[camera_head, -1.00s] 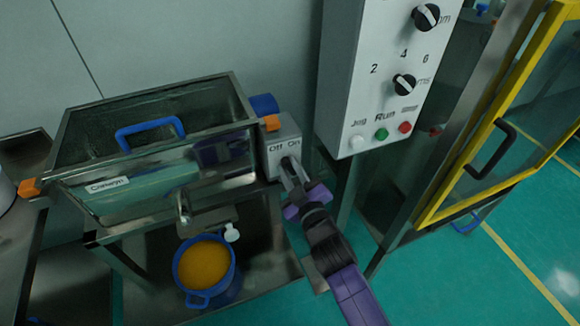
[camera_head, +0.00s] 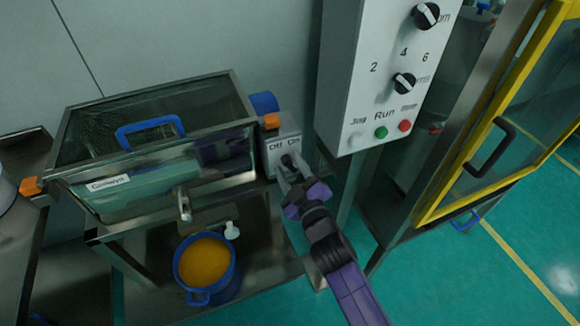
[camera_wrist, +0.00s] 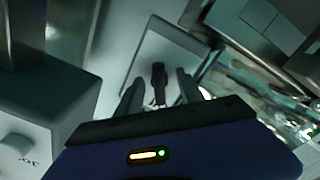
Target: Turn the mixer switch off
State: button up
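The mixer switch is a small dark knob (camera_head: 287,160) on a grey box (camera_head: 273,151) marked "Off" and "On", at the right end of the glass-lidded machine. In the wrist view the knob (camera_wrist: 158,76) stands out from the pale box face (camera_wrist: 186,57). My gripper (camera_head: 291,168) is right in front of the box. Its fingers are open, one on each side of the knob in the wrist view, with gaps visible. The head view partly hides the knob behind the fingers.
A white control panel (camera_head: 352,100) with knobs and Jog, Run and red buttons hangs just right of the switch. A blue pot (camera_head: 218,285) with orange contents stands below. A yellow-framed door (camera_head: 505,120) is at the right. The blue-handled lid (camera_head: 155,158) is left.

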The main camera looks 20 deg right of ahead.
jog(key=shift+s, duration=0.1)
jog(key=s+b, duration=0.1)
jog(key=s, duration=0.6)
jog(key=shift+s, duration=0.3)
jog(key=shift+f, duration=0.1)
jog(key=s+r+m+g, duration=0.1)
jog(key=s+m, duration=0.3)
jog(key=s, duration=1.4)
jog(key=s+r+m+g, duration=0.2)
jog(key=s+m, duration=0.1)
jog(key=s, duration=1.5)
jog(key=shift+s+d+r+m, duration=0.2)
jog(key=shift+s+r+m, duration=0.05)
jog(key=shift+r+m, duration=0.15)
